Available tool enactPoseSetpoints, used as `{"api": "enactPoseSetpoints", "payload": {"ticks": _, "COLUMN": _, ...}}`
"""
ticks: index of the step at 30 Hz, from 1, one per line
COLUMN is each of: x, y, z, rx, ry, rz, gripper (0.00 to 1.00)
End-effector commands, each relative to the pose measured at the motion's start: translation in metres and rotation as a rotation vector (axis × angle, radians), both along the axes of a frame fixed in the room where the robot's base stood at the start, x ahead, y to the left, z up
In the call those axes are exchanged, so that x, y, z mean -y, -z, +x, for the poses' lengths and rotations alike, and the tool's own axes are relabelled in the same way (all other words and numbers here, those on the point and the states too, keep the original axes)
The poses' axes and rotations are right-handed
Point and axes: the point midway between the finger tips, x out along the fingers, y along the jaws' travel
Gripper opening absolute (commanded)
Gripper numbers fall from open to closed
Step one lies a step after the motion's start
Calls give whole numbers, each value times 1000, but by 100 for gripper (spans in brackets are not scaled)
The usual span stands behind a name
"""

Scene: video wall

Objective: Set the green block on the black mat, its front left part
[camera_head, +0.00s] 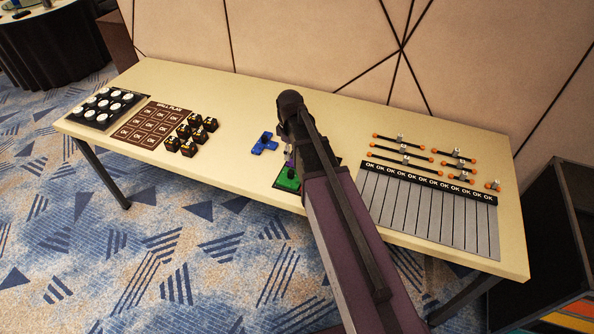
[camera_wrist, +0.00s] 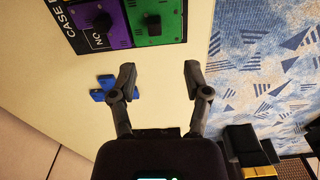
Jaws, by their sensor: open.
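The green block (camera_wrist: 153,36), with a dark knob on top, lies flat on the black mat (camera_wrist: 69,38) at the top of the wrist view. It is at the mat's front left part, towards the table's front edge, and the top of the picture cuts it off. In the head view the green block (camera_head: 288,180) shows just left of my arm, which hides most of the mat. My gripper (camera_wrist: 160,75) is open and empty. Its fingertips are apart from the block and appear over bare table, left of the mat.
A purple piece (camera_wrist: 101,36) with a dark knob sits beside the green block on the mat. A blue piece (camera_head: 265,143) lies on the table (camera_head: 235,165) left of the mat. Several black cubes (camera_head: 196,131) stand further left. A grey striped panel (camera_head: 420,212) lies right.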

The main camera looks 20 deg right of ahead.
Motion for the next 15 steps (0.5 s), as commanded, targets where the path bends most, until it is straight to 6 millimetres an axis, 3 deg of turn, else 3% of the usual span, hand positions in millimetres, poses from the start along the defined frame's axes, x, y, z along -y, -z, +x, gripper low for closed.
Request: {"api": "enactPoseSetpoints", "payload": {"ticks": 15, "x": -3, "y": 0, "z": -118, "rx": -1, "ry": 638, "rz": -1, "gripper": 62}}
